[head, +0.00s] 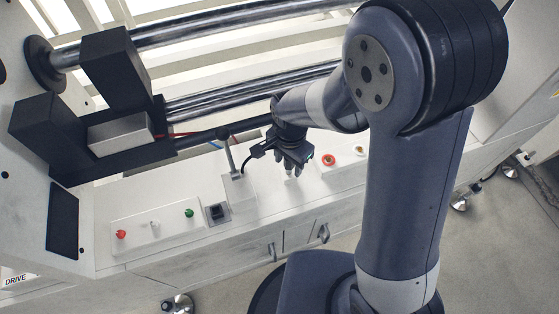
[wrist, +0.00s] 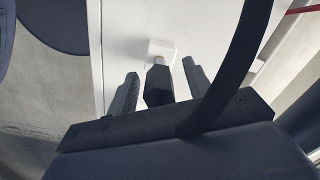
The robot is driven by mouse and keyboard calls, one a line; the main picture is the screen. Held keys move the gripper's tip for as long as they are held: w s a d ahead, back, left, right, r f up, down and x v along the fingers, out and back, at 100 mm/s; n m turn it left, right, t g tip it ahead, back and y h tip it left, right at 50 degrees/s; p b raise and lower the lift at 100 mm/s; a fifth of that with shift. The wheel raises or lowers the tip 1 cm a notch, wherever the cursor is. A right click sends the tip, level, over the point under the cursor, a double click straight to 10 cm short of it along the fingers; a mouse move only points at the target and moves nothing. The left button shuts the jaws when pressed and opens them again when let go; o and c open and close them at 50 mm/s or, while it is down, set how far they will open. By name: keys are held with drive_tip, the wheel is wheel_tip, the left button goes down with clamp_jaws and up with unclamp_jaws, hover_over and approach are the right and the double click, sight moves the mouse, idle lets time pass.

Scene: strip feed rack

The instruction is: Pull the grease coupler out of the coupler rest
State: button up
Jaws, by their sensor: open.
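My gripper (head: 290,166) points down over the white bench top in the head view. In the wrist view its two grey fingers stand apart, so my gripper (wrist: 160,68) is open. A dark block-shaped piece with a pale tip, apparently the grease coupler (wrist: 158,84), shows between the fingers. Its pale end points at a small white block, apparently the coupler rest (wrist: 161,46). Whether the fingers touch the piece, and how deep it sits, I cannot tell. In the head view the fingers and wrist hide most of this spot.
Left of my gripper a grey post (head: 231,157) rises from a white block. A black socket (head: 218,212) and a panel (head: 154,226) with red and green knobs lie further left. A red ring button (head: 328,160) is right. Metal rollers (head: 240,103) run behind.

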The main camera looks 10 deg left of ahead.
drive_tip(key=shift+f, duration=0.4)
drive_tip(key=shift+c, duration=0.2)
drive_tip(key=c, duration=1)
drive_tip(key=shift+r+p, duration=1)
drive_tip(key=shift+r, duration=0.35)
drive_tip(key=shift+r+p, duration=1.15)
drive_tip(key=shift+r, duration=0.35)
drive_tip(key=shift+r+p, duration=1.15)
drive_tip(key=shift+r, duration=0.35)
